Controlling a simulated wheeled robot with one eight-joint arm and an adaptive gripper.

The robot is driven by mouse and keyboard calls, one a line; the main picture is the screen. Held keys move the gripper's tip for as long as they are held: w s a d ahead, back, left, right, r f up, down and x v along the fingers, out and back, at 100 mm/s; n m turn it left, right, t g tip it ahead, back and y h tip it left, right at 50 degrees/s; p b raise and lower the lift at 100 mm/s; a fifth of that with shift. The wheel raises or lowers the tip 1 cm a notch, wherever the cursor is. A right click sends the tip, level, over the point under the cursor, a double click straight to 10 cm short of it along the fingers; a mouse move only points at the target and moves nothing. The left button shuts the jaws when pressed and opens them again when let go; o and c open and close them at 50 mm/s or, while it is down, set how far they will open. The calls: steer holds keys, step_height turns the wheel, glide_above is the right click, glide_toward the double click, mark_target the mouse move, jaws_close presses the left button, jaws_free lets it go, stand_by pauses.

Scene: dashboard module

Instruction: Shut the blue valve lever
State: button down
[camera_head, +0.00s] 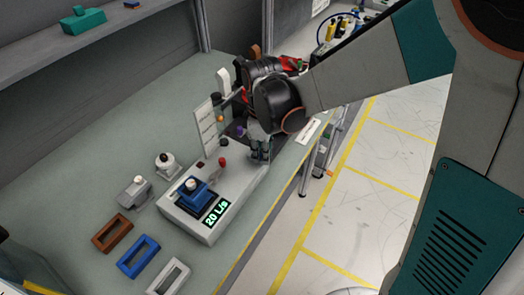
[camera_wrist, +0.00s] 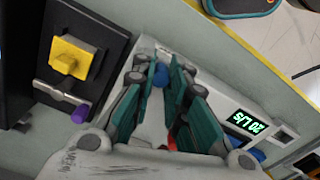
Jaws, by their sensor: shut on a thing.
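A grey module (camera_head: 230,205) on the bench carries a lit green display reading 20 L/s (camera_head: 216,211). The display also shows in the wrist view (camera_wrist: 248,122). My gripper (camera_head: 259,157) reaches down to the far end of this module. In the wrist view, the teal fingers of my gripper (camera_wrist: 160,68) are closed around a round blue knob (camera_wrist: 160,77), which looks like the end of the blue valve lever. The rest of the lever is hidden by the fingers. In the head view my gripper hides the lever.
A red knob (camera_head: 222,162) and a blue block with a white knob (camera_head: 195,195) are on the same module. A black unit with a yellow block (camera_wrist: 70,57) and a purple-ended lever (camera_wrist: 78,110) stands beside it. Brown (camera_head: 112,232), blue (camera_head: 139,256) and white (camera_head: 168,277) frames lie on the near bench.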

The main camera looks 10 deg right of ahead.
steer(key=m, duration=0.2)
steer(key=s+a+m, duration=0.1)
steer(key=m, duration=0.1)
steer(key=shift+a+m, duration=0.15)
steer(key=shift+m, duration=0.25)
steer(key=m, duration=0.1)
steer(key=a+m, duration=0.1)
steer(key=m, duration=0.1)
steer(key=a+m, duration=0.1)
steer(key=m, duration=0.1)
steer(key=shift+s, duration=0.3)
steer(key=m, duration=0.2)
steer(key=a+m, duration=0.1)
steer(key=m, duration=0.1)
steer(key=shift+w+a, duration=0.1)
steer(key=shift+a, duration=0.05)
steer(key=shift+w+a+m, duration=0.2)
steer(key=shift+a+m, duration=0.15)
steer(key=shift+m, duration=0.7)
steer(key=shift+w+a+m, duration=0.15)
steer(key=shift+a+m, duration=0.15)
steer(key=shift+m, duration=0.75)
steer(key=c, duration=1.5)
jaws_free()
steer(key=shift+c, duration=0.2)
